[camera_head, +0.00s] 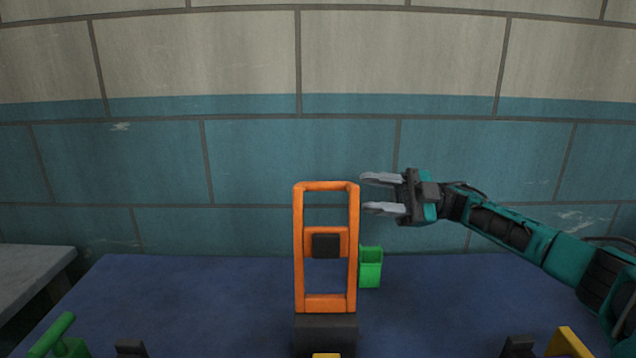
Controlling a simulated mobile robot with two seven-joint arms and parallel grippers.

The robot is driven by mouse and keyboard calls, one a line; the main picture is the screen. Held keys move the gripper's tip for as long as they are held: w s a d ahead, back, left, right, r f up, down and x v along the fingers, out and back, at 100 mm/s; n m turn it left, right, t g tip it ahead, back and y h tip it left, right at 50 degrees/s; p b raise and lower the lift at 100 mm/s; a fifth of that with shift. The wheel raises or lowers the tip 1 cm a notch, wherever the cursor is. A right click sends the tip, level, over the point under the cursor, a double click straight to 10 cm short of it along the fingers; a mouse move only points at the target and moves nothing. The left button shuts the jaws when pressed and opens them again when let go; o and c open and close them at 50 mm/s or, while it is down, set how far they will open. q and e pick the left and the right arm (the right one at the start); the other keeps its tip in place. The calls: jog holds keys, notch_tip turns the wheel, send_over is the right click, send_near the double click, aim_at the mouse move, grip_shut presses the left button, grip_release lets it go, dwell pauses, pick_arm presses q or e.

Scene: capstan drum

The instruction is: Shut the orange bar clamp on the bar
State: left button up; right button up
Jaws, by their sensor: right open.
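The orange bar clamp (326,303) stands upright near the middle of the blue table, on a dark block (326,333). It is a tall orange frame with a crosspiece about halfway up and a black square block (326,245) at that crosspiece. My right gripper (372,194) is open and empty, just right of the top of the frame, with its fingers pointing left. I cannot tell whether a fingertip touches the frame. No separate bar can be made out. My left gripper is not in view.
A green handle (55,335) is at the front left, and a yellow piece (568,343) is at the front right. A grey bench (30,275) is at the left edge.

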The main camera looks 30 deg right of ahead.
aim_at(322, 185)
jog(key=x, duration=1)
jog(key=shift+a+p, duration=0.15)
jog(key=shift+p, duration=0.2)
jog(key=shift+w, duration=0.1)
grip_shut()
jog(key=shift+r, duration=0.1)
